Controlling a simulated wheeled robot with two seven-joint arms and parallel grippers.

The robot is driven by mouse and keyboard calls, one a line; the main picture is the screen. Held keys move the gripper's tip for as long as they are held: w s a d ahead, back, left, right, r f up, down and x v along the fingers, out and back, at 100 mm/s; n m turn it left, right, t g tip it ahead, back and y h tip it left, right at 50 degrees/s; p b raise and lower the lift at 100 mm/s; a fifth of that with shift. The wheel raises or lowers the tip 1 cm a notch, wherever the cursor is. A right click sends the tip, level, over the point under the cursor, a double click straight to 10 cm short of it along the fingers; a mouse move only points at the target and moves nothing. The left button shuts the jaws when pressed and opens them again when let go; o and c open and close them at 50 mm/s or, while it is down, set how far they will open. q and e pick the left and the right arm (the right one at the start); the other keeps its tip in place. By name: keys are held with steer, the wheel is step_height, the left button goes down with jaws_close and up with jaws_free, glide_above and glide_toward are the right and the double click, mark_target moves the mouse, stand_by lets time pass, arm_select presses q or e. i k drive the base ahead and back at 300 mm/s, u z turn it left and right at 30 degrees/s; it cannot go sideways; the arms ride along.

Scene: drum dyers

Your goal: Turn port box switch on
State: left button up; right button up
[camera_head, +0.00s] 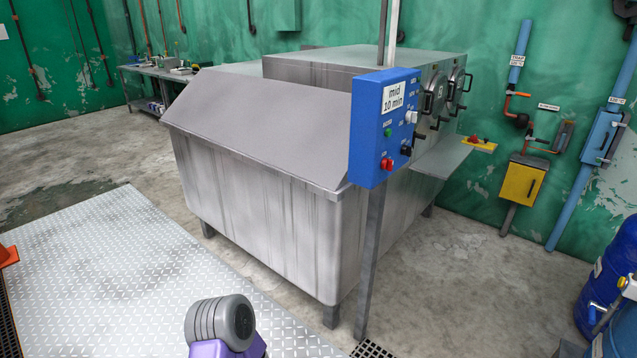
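A blue control box (370,142) stands on a grey metal post in front of the large metal machine. Its front has a white label reading "mid 10 min" and several small controls. A green button (388,131), a white knob (411,117), a red button (387,163) and a black switch (406,151) show on it. I cannot tell which of these is the port box switch or how it is set. Neither of my grippers is in view.
The large grey metal machine (260,200) fills the middle. A yellow wall box (522,182) and blue pipes are at the right, with a blue drum (612,275) at the right edge. Bare concrete floor lies right of the post. A metal floor plate (110,260) is at the left.

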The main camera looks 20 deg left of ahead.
mark_target(386, 165)
steer(key=u, duration=2.95)
steer(key=i, duration=0.15)
steer(key=z, duration=1.65)
steer(key=i, duration=1.3)
steer(key=z, duration=1.25)
steer(key=i, duration=0.7)
steer(key=z, duration=0.8)
